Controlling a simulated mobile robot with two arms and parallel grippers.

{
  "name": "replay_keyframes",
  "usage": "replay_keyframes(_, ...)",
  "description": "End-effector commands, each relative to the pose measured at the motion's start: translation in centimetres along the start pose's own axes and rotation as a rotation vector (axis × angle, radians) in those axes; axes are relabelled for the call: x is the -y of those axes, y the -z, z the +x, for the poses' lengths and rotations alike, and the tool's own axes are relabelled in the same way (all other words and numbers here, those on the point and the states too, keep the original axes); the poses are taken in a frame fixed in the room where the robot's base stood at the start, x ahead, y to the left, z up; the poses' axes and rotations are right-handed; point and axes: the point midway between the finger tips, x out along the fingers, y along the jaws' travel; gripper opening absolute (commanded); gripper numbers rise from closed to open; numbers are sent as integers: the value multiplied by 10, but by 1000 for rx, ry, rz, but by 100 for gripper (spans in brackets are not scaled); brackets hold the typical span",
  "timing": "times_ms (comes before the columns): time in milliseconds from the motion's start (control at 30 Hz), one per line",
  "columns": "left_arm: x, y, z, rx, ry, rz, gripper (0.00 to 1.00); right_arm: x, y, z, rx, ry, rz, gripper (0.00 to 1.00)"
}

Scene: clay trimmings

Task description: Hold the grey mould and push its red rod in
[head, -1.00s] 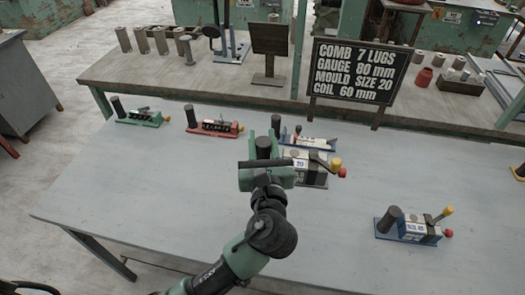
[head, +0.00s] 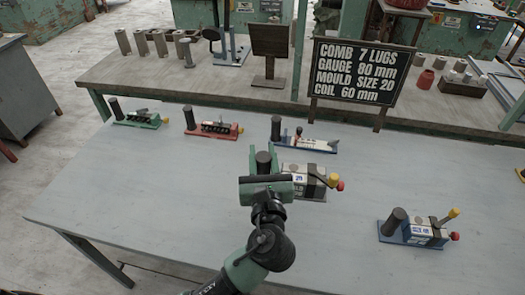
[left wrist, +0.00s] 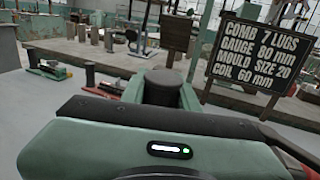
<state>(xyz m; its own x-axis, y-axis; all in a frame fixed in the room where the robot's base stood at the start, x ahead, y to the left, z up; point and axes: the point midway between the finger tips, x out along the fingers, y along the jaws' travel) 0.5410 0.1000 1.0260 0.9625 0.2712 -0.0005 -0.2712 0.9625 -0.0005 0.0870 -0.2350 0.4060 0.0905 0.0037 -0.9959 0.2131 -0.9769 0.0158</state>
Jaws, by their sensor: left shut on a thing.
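The grey mould (head: 305,184), a pale block on a base with a label that looks like 20, is at the table's middle. Its dark upright post (head: 263,161) stands at its left end. Its red rod's knob (head: 340,185) sticks out at the right end, beside a yellow-ended lever (head: 333,179). My left gripper (head: 263,168) is shut on the post, which also shows between the green fingers in the left wrist view (left wrist: 162,88). My gripper body hides the mould's lower left part. My right gripper is not in view.
A blue mould marked like size 45 (head: 412,233) stands at right. A blue gauge (head: 310,146) is just behind the grey mould. Red (head: 213,130) and green (head: 137,121) combs stand at back left. A sign (head: 360,72) stands behind.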

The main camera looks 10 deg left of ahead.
Motion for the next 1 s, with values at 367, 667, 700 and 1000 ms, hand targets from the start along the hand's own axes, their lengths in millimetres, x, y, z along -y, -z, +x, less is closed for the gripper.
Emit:
replay_keyframes(367,0,22,0,2,1,-2,0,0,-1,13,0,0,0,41)
replay_keyframes(667,0,39,0,3,0,-2,0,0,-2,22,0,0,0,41)
replay_keyframes(700,0,42,0,3,0,-2,0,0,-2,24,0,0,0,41)
replay_keyframes(1000,0,59,0,3,0,-3,0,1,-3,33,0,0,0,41)
